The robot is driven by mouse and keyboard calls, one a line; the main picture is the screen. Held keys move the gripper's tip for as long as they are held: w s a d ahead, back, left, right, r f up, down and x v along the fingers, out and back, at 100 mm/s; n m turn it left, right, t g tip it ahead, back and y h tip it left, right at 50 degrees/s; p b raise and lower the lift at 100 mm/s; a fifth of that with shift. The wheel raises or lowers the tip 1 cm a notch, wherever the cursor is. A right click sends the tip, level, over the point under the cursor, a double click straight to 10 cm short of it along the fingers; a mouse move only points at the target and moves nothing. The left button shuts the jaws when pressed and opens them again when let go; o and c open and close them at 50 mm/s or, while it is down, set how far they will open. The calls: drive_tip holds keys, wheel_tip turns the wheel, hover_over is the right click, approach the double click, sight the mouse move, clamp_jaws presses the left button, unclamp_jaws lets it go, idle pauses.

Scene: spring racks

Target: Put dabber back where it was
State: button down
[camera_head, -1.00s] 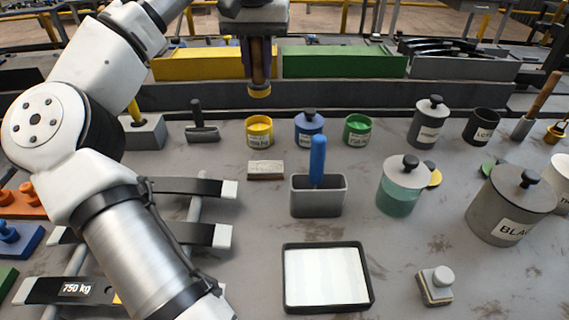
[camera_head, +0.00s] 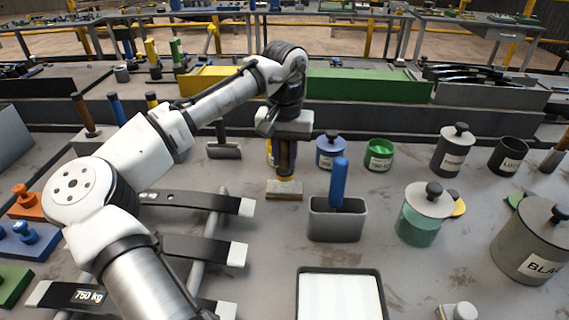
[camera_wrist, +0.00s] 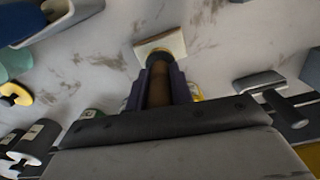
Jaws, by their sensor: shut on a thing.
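My gripper (camera_head: 284,150) is shut on the dabber (camera_head: 284,178), a brown-handled tool with a yellowish band near its lower end. The dabber points down, roughly upright. Its lower end is at the small pale block (camera_head: 285,193) on the table; I cannot tell whether they touch. In the wrist view the dabber's brown handle (camera_wrist: 159,85) shows between the dark fingers, and its end overlaps the edge of the pale block (camera_wrist: 165,44). The gripper hides most of the yellow pot behind it.
A grey holder (camera_head: 336,222) with a blue-handled tool (camera_head: 339,183) stands right of the block. Blue (camera_head: 331,155) and green (camera_head: 379,157) pots stand behind it. A white tray (camera_head: 340,272) lies in front. A dark-handled scraper (camera_head: 223,150) stands at the left.

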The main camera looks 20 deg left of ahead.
sight(284, 170)
drive_tip(key=shift+f, duration=1.4)
drive_tip(key=shift+f, duration=0.2)
drive_tip(key=c, duration=1.2)
unclamp_jaws()
drive_tip(key=shift+c, duration=0.2)
drive_tip(key=shift+r, duration=0.15)
wheel_tip(284, 170, up, 12)
drive_tip(key=shift+r, duration=0.1)
